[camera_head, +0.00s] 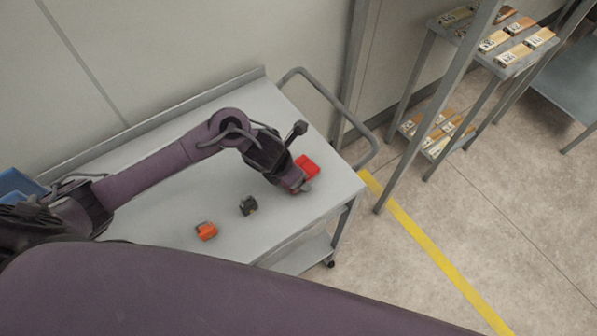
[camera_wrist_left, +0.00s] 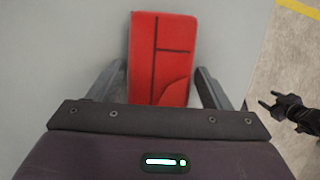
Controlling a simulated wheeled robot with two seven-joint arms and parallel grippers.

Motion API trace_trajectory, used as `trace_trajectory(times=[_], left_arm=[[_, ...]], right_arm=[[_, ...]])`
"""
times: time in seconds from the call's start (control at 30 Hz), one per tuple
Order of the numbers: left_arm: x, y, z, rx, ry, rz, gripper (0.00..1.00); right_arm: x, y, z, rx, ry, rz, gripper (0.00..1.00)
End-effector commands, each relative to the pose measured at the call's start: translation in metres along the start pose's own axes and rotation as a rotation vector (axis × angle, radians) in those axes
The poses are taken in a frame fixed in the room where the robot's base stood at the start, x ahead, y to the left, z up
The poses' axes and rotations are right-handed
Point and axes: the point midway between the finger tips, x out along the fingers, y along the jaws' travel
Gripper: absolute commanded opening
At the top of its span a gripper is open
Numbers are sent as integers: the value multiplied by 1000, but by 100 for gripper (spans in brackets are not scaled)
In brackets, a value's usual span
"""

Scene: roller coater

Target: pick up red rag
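The red rag (camera_head: 307,166) lies near the right end of the grey cart top. In the left wrist view it is a flat red rectangle (camera_wrist_left: 160,60) with dark lines. My left gripper (camera_head: 303,186) is low over the cart at the rag. Its two fingers stand apart, one on each side of the rag in the left wrist view, close to its edges; firm contact does not show. A dark two-pronged gripper (camera_wrist_left: 270,99), apparently my right one, shows at the right of the left wrist view with its fingers apart and nothing between them.
On the cart (camera_head: 160,215) are an orange-and-dark item (camera_head: 206,231) and a black item (camera_head: 249,205). A blue bin (camera_head: 18,184) is at the far left. The cart handle (camera_head: 374,150) and a shelf rack (camera_head: 407,105) with boxes stand right.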

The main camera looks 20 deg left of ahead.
Motion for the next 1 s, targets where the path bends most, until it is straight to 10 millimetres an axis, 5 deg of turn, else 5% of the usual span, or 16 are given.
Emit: trace_trajectory(times=[0.23, 0.67, 0.87, 1.0], left_arm=[[0, 0, 0, 0, 0, 0, 39], [-12, 0, 6, 1, -3, 0, 39], [-45, 1, 21, 3, -7, 1, 39], [-85, 2, 38, 5, -10, 3, 39]], right_arm=[[0, -1, 9, 2, -13, -1, 54], [-2, 1, 8, 2, -13, 1, 54], [-7, 2, 8, 1, -13, 3, 54], [-12, 3, 6, 0, -12, 4, 54]])
